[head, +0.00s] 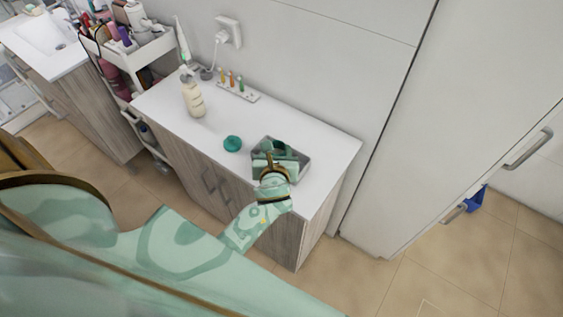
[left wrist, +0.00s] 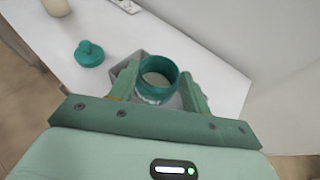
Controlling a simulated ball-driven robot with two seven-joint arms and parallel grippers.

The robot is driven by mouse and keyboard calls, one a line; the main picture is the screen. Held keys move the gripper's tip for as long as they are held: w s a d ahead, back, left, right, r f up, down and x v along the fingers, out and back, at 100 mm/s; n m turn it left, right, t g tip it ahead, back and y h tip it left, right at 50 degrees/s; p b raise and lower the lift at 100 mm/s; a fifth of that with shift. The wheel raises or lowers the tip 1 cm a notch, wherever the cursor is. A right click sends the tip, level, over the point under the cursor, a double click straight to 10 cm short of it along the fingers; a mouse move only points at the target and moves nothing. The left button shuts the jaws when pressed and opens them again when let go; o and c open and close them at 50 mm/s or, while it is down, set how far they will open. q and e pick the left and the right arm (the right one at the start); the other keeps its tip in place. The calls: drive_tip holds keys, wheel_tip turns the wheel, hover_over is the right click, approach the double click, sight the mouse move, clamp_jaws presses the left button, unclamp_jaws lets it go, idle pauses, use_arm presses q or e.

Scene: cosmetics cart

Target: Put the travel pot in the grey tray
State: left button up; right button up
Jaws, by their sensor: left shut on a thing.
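The travel pot (left wrist: 158,92) shows in the left wrist view as an open-topped round pot with a teal rim. My left gripper (head: 275,160) is shut on it, one finger on each side. The grey tray (head: 301,172) stands on the white counter, and the pot is over or inside it; I cannot tell whether it touches the tray floor. The gripper hides part of the tray. In the left wrist view the tray's wall (left wrist: 119,62) shows behind the fingers. My right gripper is not in view.
A teal knobbed lid (head: 232,143) lies on the counter left of the tray; it also shows in the left wrist view (left wrist: 89,54). A cream pump bottle (head: 193,98) and a rack of small coloured items (head: 238,91) stand farther back. A tall white cabinet (head: 450,110) rises at right.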

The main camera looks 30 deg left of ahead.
sight(277, 152)
use_arm(q)
drive_tip(key=shift+w+f+b, duration=0.45)
drive_tip(key=shift+w+f, duration=0.55)
drive_tip(key=shift+f, duration=0.25)
wheel_tip(277, 152, down, 3)
drive_tip(key=shift+f+b, duration=0.1)
drive_tip(key=shift+b, duration=0.65)
drive_tip(key=o, duration=1.3)
drive_tip(key=shift+o, duration=0.2)
drive_tip(key=shift+r, duration=0.2)
